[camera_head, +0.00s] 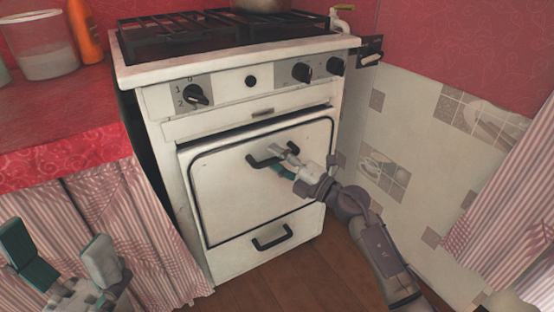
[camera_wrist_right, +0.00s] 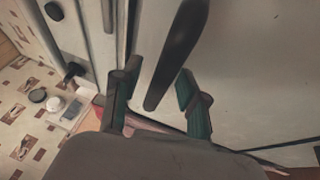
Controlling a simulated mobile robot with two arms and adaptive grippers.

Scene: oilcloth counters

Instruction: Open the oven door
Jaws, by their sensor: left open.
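The white oven door (camera_head: 225,190) is on the front of the stove. It stands slightly ajar, with a dark gap along its top edge. Its black handle (camera_head: 262,158) is near the top of the door. My right gripper (camera_head: 283,162) is at the handle's right part. In the right wrist view the dark handle (camera_wrist_right: 178,50) runs between the two spread fingers of the right gripper (camera_wrist_right: 158,100), close to the right finger and apart from the left one. My left gripper (camera_head: 62,258) is open and empty at the lower left, away from the stove.
A lower drawer with a black handle (camera_head: 272,238) is below the door. Knobs (camera_head: 302,72) line the panel above. A striped curtain (camera_head: 150,235) hangs left; a tiled wall (camera_head: 405,130) is right. Brown floor (camera_head: 300,270) lies clear in front.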

